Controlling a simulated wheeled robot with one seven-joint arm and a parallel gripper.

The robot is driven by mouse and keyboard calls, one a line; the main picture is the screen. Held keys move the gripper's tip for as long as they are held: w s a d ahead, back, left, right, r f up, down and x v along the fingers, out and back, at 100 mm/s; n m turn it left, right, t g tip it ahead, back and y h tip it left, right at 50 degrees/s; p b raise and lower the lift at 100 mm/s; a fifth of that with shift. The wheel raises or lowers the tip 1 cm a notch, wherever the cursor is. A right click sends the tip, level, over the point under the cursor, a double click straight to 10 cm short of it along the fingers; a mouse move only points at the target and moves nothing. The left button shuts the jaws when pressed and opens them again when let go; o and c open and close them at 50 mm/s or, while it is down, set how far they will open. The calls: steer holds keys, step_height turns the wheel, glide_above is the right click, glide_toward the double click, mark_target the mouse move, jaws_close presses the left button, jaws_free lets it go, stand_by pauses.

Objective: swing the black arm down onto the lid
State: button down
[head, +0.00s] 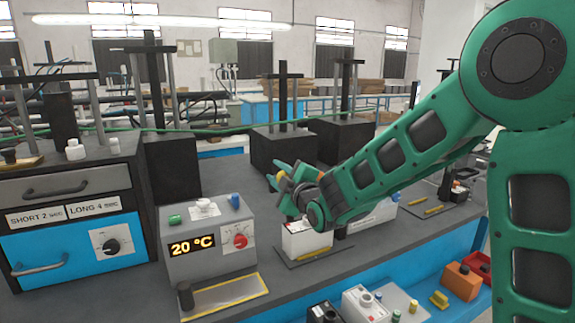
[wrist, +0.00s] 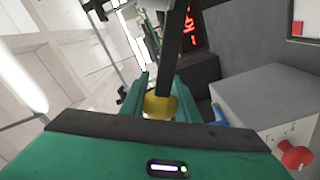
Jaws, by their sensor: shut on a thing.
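My gripper (head: 280,180) is above the white box (head: 305,241) in the head view. In the wrist view my gripper (wrist: 162,96) has its green fingers shut on the yellow knob (wrist: 160,106). A black arm (wrist: 175,50) runs from the knob up toward the top of the wrist view. In the head view the black arm cannot be told apart behind my gripper. The white box stands on a dark plate on the bench; my gripper and wrist hide part of its top, and I cannot make out the lid clearly.
A grey unit with a 20 °C display (head: 193,245) and red knob stands left of the white box. A drawer cabinet (head: 75,215) is farther left. Dark press stands (head: 283,148) are behind. Small parts lie at the front edge. A red display (wrist: 192,25) shows in the wrist view.

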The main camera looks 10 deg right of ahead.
step_height(320, 180, down, 12)
steer(key=a+n, duration=0.2)
steer(key=n, duration=0.4)
steer(key=shift+s+a, duration=0.3)
steer(key=shift+s, duration=0.1)
steer(key=shift+d, duration=0.1)
steer(key=c, duration=1.4)
jaws_free()
steer(key=shift+w+f, duration=0.15)
steer(key=shift+f, duration=0.05)
steer(key=shift+o, duration=0.2)
steer(key=shift+r, duration=0.15)
steer(key=shift+s, duration=0.2)
